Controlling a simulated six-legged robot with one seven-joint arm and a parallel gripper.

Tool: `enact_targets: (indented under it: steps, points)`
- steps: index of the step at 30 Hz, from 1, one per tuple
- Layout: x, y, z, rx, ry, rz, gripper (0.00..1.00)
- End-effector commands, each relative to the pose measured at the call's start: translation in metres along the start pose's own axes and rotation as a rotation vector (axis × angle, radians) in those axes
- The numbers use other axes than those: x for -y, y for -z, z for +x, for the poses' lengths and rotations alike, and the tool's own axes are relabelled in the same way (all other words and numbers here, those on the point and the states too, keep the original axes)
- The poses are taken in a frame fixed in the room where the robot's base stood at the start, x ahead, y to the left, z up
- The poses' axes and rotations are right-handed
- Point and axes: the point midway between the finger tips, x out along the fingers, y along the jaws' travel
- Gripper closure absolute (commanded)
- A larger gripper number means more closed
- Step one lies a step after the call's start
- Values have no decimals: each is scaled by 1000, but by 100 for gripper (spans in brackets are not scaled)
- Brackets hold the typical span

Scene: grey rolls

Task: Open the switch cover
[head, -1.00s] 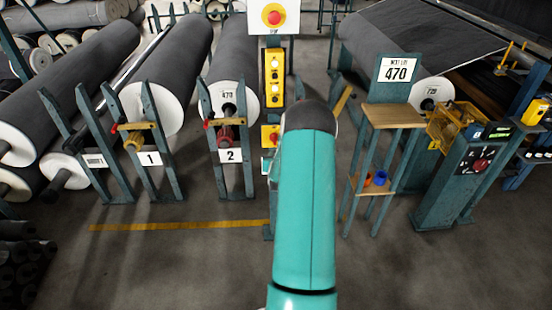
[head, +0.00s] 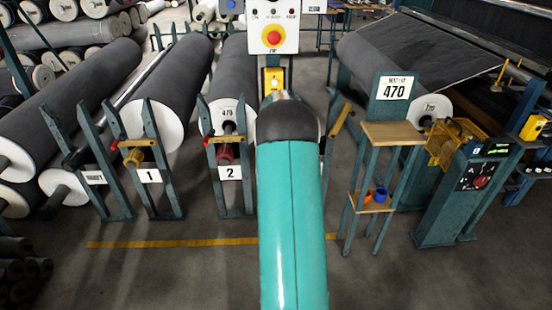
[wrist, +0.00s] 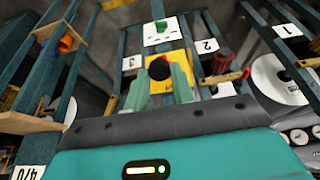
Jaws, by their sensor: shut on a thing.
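A yellow see-through cover (head: 452,143) stands tilted up at the back of a teal pedestal on the right in the head view. The red rotary switch (head: 481,182) on that pedestal's black panel shows uncovered. My gripper (wrist: 161,82) is hidden behind my arm in the head view. In the wrist view its two pale green fingers are shut around a round black knob-like piece (wrist: 159,69), in front of a yellow box (wrist: 180,60). What lies between the fingertips is partly hidden.
A post panel with a red button (head: 272,35) stands just beyond my arm. A wooden-topped stand (head: 392,132) stands between my arm and the pedestal. Large grey rolls (head: 165,85) lie in racks at left. A yellow floor line (head: 170,243) crosses clear floor.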

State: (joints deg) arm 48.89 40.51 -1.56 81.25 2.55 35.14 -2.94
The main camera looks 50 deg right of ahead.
Motion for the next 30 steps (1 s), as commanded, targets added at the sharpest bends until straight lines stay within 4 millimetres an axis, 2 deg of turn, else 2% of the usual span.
enact_targets:
  steps: [10, 28, 29, 30]
  points:
    - [0, 22, -18, -21, -1, -1, 100]
    - [0, 25, -19, -19, 0, 0, 100]
    - [0, 25, -19, -18, 0, 0, 72]
    - [0, 24, -19, -18, 0, 0, 64]
